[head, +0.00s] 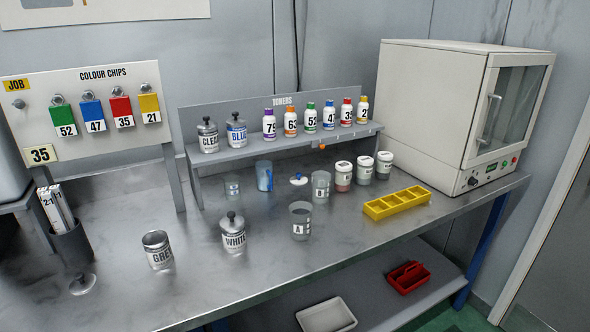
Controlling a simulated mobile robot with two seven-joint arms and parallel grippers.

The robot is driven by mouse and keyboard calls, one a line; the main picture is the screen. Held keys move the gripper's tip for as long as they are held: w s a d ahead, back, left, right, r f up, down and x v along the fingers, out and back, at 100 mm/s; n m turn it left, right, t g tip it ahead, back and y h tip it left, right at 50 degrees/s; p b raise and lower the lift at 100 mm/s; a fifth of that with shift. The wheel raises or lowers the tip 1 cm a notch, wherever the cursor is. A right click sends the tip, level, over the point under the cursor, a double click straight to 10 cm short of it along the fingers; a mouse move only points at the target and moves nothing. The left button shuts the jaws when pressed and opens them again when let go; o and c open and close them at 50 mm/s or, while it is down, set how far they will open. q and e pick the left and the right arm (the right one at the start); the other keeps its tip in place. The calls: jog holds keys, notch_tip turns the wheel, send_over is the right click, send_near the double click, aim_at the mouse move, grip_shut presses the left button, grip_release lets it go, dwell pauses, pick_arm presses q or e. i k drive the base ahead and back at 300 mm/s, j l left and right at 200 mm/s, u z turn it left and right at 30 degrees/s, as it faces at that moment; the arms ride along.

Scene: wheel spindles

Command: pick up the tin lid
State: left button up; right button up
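A silver tin lid (82,286) with a knob on top lies on the steel bench at the front left. The grey-labelled tin (160,257) stands open to the right of this lid. The tin labelled WHITE (234,237) stands further right with its knobbed lid on. Neither of my grippers shows in the head view.
A dark holder (74,246) with paper strips stands behind the lid. Beakers, including cup A (300,228), white-lidded jars, a small blue-knobbed piece (298,180) and a yellow tray (397,203) stand further right. The toner shelf (285,144) is behind. Bench around the lid is clear.

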aim_at(82, 283)
jog(key=u, duration=1.55)
